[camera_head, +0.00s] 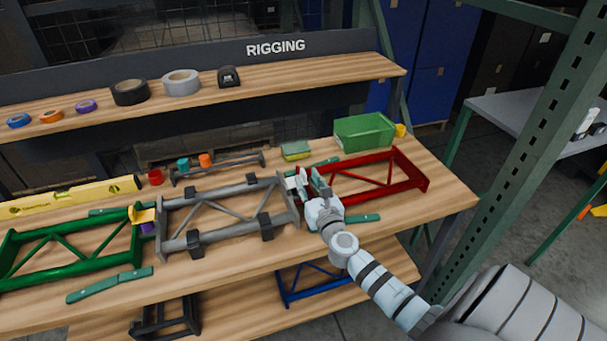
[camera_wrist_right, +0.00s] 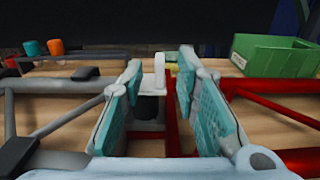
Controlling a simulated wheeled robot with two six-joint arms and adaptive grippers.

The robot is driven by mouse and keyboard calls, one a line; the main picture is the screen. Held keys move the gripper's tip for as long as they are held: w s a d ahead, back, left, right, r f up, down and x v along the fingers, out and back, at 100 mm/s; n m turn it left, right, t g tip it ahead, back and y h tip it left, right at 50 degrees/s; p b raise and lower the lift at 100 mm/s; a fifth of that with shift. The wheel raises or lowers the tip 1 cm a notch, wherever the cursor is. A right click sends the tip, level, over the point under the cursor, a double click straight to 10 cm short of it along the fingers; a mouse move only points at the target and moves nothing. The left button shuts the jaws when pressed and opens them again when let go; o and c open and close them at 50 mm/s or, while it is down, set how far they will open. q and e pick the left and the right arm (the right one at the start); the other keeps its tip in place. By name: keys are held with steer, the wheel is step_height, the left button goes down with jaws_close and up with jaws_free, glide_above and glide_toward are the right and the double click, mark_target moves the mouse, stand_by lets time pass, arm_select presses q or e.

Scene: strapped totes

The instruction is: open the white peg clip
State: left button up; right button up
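The white peg clip (camera_wrist_right: 159,76) shows in the wrist view as an upright white piece with a dark part below it. It stands between the grey frame (camera_head: 222,215) and the red frame (camera_head: 372,180). My right gripper (camera_wrist_right: 160,88) is open, its two teal-padded fingers on either side of the clip with visible gaps. In the head view my right gripper (camera_head: 311,184) is at the gap between the two frames and largely hides the clip. I cannot tell whether the clip's latch is open. My left gripper is not in view.
A yellow clip (camera_head: 143,215) sits between the green frame (camera_head: 75,248) and the grey frame. A green bin (camera_head: 364,131) stands behind the red frame. Green-handled tools lie in front and behind. A shelf with tape rolls runs along the back.

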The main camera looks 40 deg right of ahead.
mark_target(306, 178)
steer(key=x, duration=0.3)
steer(key=shift+f, duration=0.15)
steer(key=shift+w+d+b, duration=0.15)
steer(key=shift+w+b, duration=0.15)
steer(key=shift+w, duration=0.2)
steer(key=shift+c, duration=0.5)
jaws_close()
